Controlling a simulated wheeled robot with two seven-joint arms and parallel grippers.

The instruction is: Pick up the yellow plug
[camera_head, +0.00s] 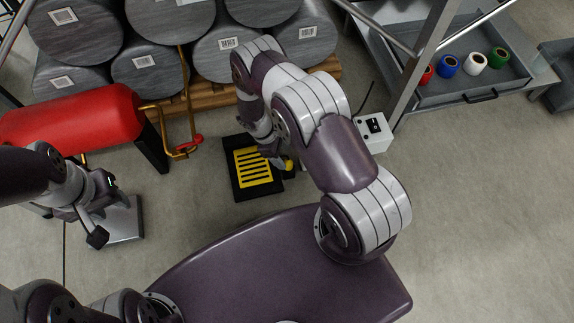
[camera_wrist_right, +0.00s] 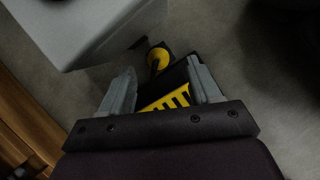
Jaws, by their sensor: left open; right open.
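The yellow plug (camera_head: 288,163) is a small rounded piece beside the right edge of a black mat-like base with a yellow slatted panel (camera_head: 256,168) on the floor. In the right wrist view the yellow plug (camera_wrist_right: 158,58) shows just beyond and between the fingertips, apart from them as far as I can tell. My right gripper (camera_head: 277,158) reaches down over the base's right side, partly hidden by its own arm; in the wrist view the right gripper (camera_wrist_right: 162,70) is open and empty. My left gripper (camera_head: 92,222) is at the far left, away from the plug.
A white box (camera_head: 372,134) with a dark panel stands right of the base. A red cylinder (camera_head: 75,118) lies at left. Grey drums (camera_head: 150,70) on a wooden pallet stand behind. A drawer (camera_head: 450,92) with coloured rolls is back right. Floor at right is clear.

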